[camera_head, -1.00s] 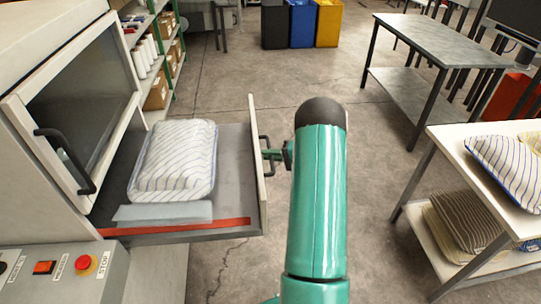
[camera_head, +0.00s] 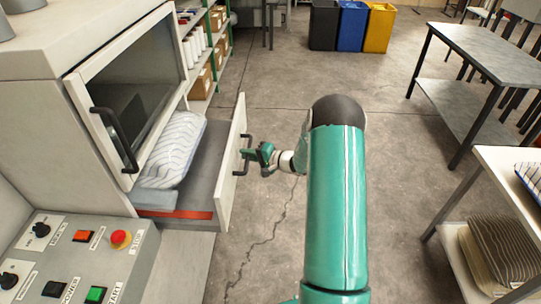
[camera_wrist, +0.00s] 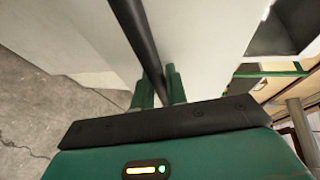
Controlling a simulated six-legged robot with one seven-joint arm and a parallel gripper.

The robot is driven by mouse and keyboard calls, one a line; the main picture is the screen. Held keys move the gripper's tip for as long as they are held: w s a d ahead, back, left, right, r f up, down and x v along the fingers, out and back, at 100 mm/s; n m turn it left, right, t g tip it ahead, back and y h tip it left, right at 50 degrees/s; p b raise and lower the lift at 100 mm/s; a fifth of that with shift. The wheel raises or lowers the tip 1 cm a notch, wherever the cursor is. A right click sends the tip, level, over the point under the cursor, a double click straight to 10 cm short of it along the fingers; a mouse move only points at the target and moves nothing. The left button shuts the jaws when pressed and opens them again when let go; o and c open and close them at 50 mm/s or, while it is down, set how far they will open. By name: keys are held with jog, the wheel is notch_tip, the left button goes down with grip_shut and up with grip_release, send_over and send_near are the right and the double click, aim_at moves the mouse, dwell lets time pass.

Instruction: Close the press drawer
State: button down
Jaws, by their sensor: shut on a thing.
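The press drawer (camera_head: 231,165) is partly slid into the press (camera_head: 60,110) at the left in the head view. A striped pillow (camera_head: 177,146) lies in it, its left part hidden by the press. My gripper (camera_head: 251,155) is at the drawer's dark bar handle (camera_head: 241,158) on the front panel. In the wrist view the handle (camera_wrist: 138,35) runs between the fingers of my gripper (camera_wrist: 160,88), which are shut on it.
A control panel (camera_head: 75,262) with buttons and knobs is at the lower left. The press window has its own dark handle (camera_head: 115,140). A white table (camera_head: 505,165) and a grey table (camera_head: 490,55) stand at the right. The floor (camera_head: 270,90) beyond the drawer is clear.

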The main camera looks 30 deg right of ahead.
aim_at(188, 151)
jog(key=w+a, duration=0.4)
jog(key=a, duration=0.2)
jog(key=w+a, duration=0.4)
jog(key=a, duration=0.2)
jog(key=w+a, duration=0.4)
jog(key=a, duration=0.1)
jog(key=shift+w+a, duration=0.2)
jog(key=shift+a, duration=0.2)
jog(key=shift+a+r, duration=0.15)
jog(key=shift+w+a, duration=0.1)
jog(key=c, duration=1.4)
grip_release()
jog(key=v, duration=1.4)
jog(key=shift+f, duration=0.2)
